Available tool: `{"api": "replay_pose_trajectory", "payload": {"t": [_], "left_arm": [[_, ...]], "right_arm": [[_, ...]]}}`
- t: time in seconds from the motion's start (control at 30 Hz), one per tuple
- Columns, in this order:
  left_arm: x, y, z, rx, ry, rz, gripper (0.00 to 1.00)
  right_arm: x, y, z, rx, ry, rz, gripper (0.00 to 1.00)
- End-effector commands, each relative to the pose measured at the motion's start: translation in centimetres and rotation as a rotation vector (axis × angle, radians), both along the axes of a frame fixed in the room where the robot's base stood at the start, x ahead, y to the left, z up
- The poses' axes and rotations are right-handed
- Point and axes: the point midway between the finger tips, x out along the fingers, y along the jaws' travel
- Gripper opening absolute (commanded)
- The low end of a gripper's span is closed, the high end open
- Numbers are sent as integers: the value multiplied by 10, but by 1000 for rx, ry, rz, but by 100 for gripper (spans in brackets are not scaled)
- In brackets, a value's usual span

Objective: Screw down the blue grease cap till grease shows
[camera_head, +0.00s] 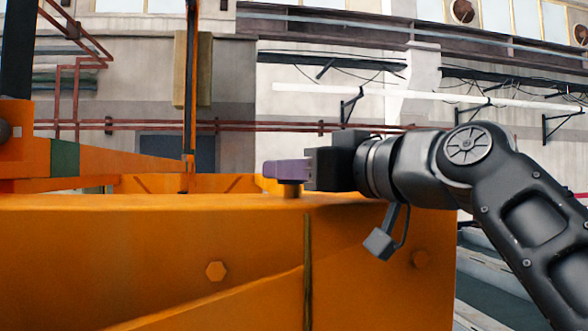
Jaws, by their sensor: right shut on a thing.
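The grease cap (284,169) looks purple-blue and sits at the top edge of the big orange machine body (150,250), near the middle of the view. A short brass-coloured stem (291,189) shows just under it. My right gripper (309,168) comes in level from the right and is shut on the cap's right side. Its fingers hide that side of the cap. No grease can be made out at the stem. My left gripper is out of view.
An orange beam (110,163) and a thin upright post (190,90) stand at the left behind the top edge. A wall with red pipes is farther back.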

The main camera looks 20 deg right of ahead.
Motion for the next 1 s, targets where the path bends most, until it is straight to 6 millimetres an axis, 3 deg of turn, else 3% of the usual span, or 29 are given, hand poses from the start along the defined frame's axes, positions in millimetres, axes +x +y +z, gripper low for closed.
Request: {"api": "replay_pose_trajectory", "payload": {"t": [1.0], "left_arm": [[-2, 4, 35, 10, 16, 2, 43]], "right_arm": [[0, 1, 1, -1, 0, -514, 0]]}}
